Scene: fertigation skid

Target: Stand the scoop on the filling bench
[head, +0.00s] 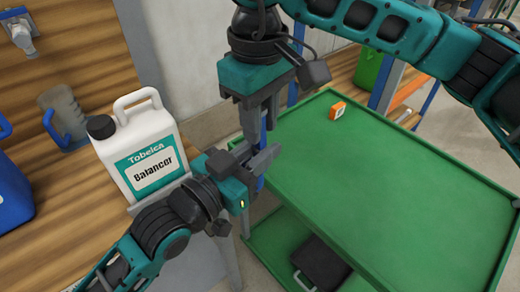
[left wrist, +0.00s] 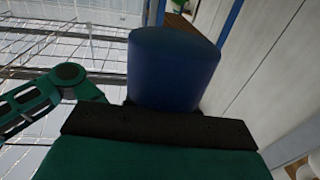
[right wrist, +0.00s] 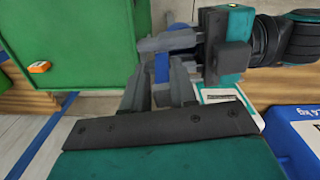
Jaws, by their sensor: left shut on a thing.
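My left gripper (head: 262,160) is shut on the blue scoop (left wrist: 175,65) in front of the white canister, near the gap between the wooden bench (head: 75,240) and the green cart. In the head view, the left gripper and right fingers hide most of the scoop; only slivers of blue show. In the right wrist view, a blue strip of the scoop (right wrist: 162,68) shows at the left gripper's jaws. My right gripper (right wrist: 158,92) points down from above, its fingers apart on either side of this strip. I cannot tell whether they touch it. The wooden bench appears to be the filling bench.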

